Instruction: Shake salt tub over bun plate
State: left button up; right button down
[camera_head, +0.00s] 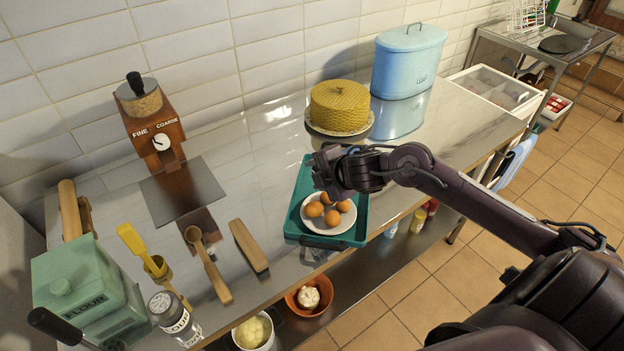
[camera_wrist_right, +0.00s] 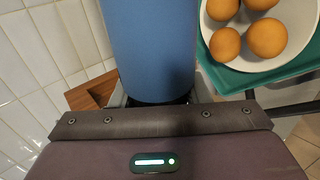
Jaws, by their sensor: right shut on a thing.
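The bun plate (camera_head: 312,224) is white and holds several round brown buns (camera_head: 333,217). It sits on a green tray (camera_head: 361,228) at the counter's front edge. My right gripper (camera_head: 328,172) is over the back part of the tray, just behind the buns. In the right wrist view, the right gripper (camera_wrist_right: 158,98) is shut on a plain blue cylinder, the salt tub (camera_wrist_right: 150,50). The plate (camera_wrist_right: 288,50) and buns (camera_wrist_right: 268,37) show to its right there. In the head view I cannot make out the tub at the gripper.
A yellow cake (camera_head: 340,107) and a blue lidded tin (camera_head: 408,60) stand behind the tray. Left are a wooden grinder (camera_head: 158,135), a wooden spoon (camera_head: 208,268), a brush (camera_head: 248,246) and a green flour tin (camera_head: 80,285). Counter between grinder and tray is mostly clear.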

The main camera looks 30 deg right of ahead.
jog(key=f+h+b, duration=0.1)
jog(key=d+f+n+h+b, duration=0.1)
jog(key=b, duration=0.1)
jog(key=shift+w+d+f, duration=0.1)
jog(key=shift+d+f, duration=0.05)
jog(key=shift+f, duration=0.05)
pick_arm(q)
notch_tip(320, 180, down, 7)
jog(key=b, duration=0.2)
jog(key=shift+r, duration=0.2)
pick_arm(e)
jog(key=shift+d+f+n+t+h, duration=0.2)
jog(key=shift+d+n+t+h, duration=0.15)
jog(key=shift+n+h, duration=0.3)
pick_arm(q)
jog(key=shift+d, duration=0.1)
pick_arm(e)
notch_tip(320, 180, up, 3)
jog(key=p, duration=0.3)
jog(key=shift+r, duration=0.1)
notch_tip(320, 180, down, 4)
jog(key=b, duration=0.3)
jog(key=shift+r, duration=0.25)
pick_arm(q)
jog(key=shift+r, duration=0.2)
pick_arm(e)
jog(key=shift+r, duration=0.15)
